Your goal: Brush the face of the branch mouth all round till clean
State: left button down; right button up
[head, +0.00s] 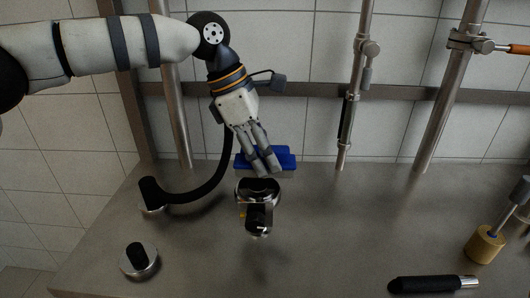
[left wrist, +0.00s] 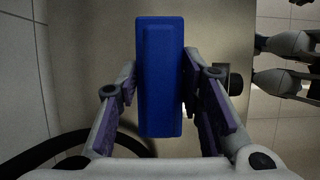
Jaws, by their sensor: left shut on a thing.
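The branch mouth (head: 258,188) is a round metal opening, dark inside, near the middle of the table in the head view. A black knob and a small yellow part sit below it. My left gripper (head: 264,168) is shut on a blue brush (head: 284,160), just behind and above the mouth. The brush (left wrist: 160,75) lies lengthwise between the purple-padded fingers in the left wrist view. Its underside and any contact with the mouth face are hidden. My right gripper (left wrist: 258,60) appears only at the right edge of the left wrist view, its fingers apart and empty.
A black hose (head: 212,190) curves up from the table on the left, close to my left gripper. A metal cap with a black knob (head: 138,258) stands front left. A black-handled tool (head: 425,284) and a brass weight (head: 485,246) are at right. Steel posts rise behind.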

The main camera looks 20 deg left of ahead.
aim_at(247, 161)
pick_arm(q)
jog(key=shift+f, duration=0.55)
jog(key=shift+a, duration=0.1)
jog(key=shift+s+a, duration=0.15)
jog(key=shift+a, duration=0.1)
jog(key=shift+s+a, duration=0.3)
jog(key=shift+a, duration=0.35)
jog(key=shift+s+a, duration=0.3)
jog(key=shift+a, duration=0.35)
jog(key=shift+d+f, duration=0.1)
jog(key=shift+s+d, duration=0.15)
jog(key=shift+s, duration=0.7)
jog(key=shift+s+d, duration=0.15)
jog(key=shift+s, duration=0.7)
